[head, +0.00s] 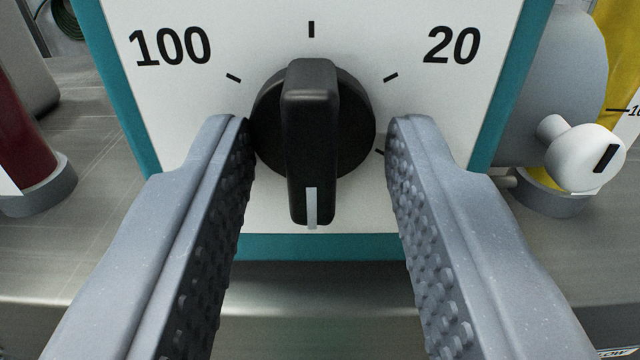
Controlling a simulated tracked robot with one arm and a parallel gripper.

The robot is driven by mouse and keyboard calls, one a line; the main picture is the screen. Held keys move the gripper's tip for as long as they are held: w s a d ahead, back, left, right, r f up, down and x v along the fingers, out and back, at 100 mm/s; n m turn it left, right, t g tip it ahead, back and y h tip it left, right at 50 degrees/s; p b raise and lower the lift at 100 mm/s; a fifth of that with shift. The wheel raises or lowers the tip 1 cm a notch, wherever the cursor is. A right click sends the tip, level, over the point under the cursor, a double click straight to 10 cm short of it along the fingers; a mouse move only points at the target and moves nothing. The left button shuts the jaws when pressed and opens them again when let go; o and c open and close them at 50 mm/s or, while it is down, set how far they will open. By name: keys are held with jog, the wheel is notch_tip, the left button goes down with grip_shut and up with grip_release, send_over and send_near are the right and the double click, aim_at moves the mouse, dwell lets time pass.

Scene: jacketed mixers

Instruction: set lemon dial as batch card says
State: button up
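A black dial (312,130) with a raised grip bar sits on a white panel (310,235) with a teal border. The white mark on the bar is at its lower end and points almost straight down. The panel shows "100" at upper left, "20" at upper right, and short ticks around the dial. My gripper (317,125) is open, one finger on each side of the dial, with the upright bar between them and a gap to each. The fingers hide the panel's lower sides. No lemon label or batch card can be made out.
A white knob (585,157) with a black mark sticks out at the right, before a yellow cylinder (618,50). A dark red cylinder (25,135) with a grey base stands at the left. A brushed metal surface (95,130) lies around and below the panel.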

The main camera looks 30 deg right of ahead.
jog(key=shift+s, duration=0.1)
jog(key=shift+b+v, duration=0.35)
jog(key=shift+v, duration=0.55)
jog(key=b+v, duration=0.2)
jog(key=v, duration=0.9)
jog(key=shift+s+a, duration=0.25)
jog(key=shift+s, duration=0.1)
jog(key=shift+f, duration=0.1)
jog(key=s+a+f+n+y, duration=0.1)
jog(key=a+f+n+y, duration=0.2)
jog(key=a, duration=1.2)
jog(key=s+a+f+n+y+b, duration=0.1)
jog(key=a+f+n+y, duration=0.2)
jog(key=a, duration=1.2)
notch_tip(320, 180, down, 6)
jog(key=y, duration=0.3)
jog(key=shift+s+f+y, duration=0.2)
jog(key=shift+s+y, duration=0.05)
jog(key=shift+y, duration=0.05)
